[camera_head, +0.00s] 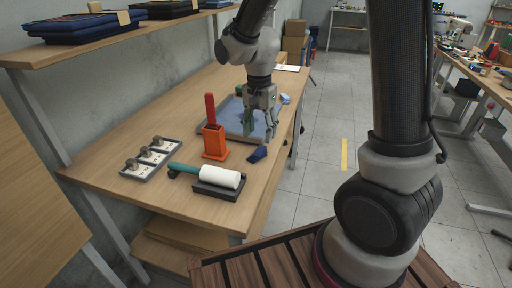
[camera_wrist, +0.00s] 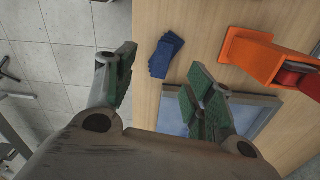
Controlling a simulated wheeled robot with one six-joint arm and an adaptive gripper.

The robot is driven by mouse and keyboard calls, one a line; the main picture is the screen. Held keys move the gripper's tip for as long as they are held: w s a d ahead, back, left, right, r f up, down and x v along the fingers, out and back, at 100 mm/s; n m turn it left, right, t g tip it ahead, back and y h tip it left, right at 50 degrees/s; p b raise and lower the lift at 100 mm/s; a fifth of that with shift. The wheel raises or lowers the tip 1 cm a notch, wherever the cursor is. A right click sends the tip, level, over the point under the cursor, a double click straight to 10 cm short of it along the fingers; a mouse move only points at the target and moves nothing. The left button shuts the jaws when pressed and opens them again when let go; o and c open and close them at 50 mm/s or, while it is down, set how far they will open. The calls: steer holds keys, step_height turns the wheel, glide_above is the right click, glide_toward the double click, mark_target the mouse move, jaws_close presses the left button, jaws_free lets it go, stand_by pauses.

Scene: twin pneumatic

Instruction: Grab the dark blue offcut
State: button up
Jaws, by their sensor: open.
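The dark blue offcut (camera_head: 258,153) lies flat on the wooden workbench, near its right edge, in front of the grey-blue tray. In the wrist view the offcut (camera_wrist: 166,55) is a small piece with a stepped outline, lying on bare wood. My gripper (camera_head: 260,133) is over the tray's front right corner, slightly behind the offcut. In the wrist view my gripper (camera_wrist: 164,75) has its green-padded fingers spread wide. The offcut shows between and beyond the fingertips, with nothing held. The height gap above the bench cannot be told exactly.
The tray (camera_head: 212,129) lies behind the offcut. An orange holder (camera_head: 214,142) with a red handle stands to its left. A white roller (camera_head: 220,177) on a dark stand is front left. A rack of metal knobs (camera_head: 150,158) sits farther left. Bare wood surrounds the offcut.

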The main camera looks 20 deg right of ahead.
mark_target(258, 151)
steer(key=shift+w+m, duration=0.2)
steer(key=shift+m, duration=0.9)
step_height(258, 151, down, 8)
steer(key=shift+a+r, duration=0.1)
steer(key=shift+a, duration=0.05)
steer(key=c, duration=0.9)
